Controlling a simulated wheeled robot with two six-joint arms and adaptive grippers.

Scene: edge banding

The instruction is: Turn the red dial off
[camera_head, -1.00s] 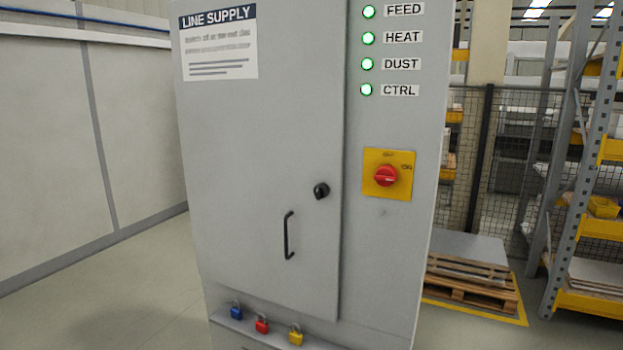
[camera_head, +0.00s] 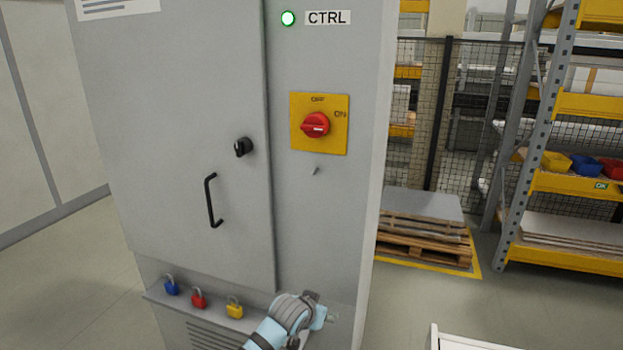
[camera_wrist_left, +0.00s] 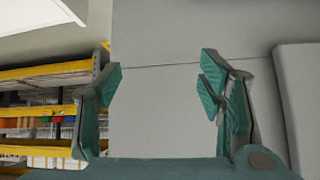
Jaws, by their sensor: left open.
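The red dial (camera_head: 315,124) sits on a yellow plate (camera_head: 336,145) on the right part of the grey cabinet's front. OFF is printed above it and ON to its right. Its handle appears to lie roughly sideways, toward ON. A light blue and grey part of my arm (camera_head: 290,319) shows low in front of the cabinet, below and apart from the dial. In the left wrist view my left gripper (camera_wrist_left: 163,85) has its fingers spread with nothing between them. A grey surface lies beyond them, and the dial is not visible there. My right gripper is not in view.
The cabinet door has a black lock (camera_head: 243,147) and handle (camera_head: 211,201). Blue (camera_head: 171,287), red (camera_head: 198,300) and yellow (camera_head: 234,309) padlocks are on the lower ledge. The green CTRL lamp (camera_head: 288,18) is lit. A pallet (camera_head: 425,240) and shelving stand to the right.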

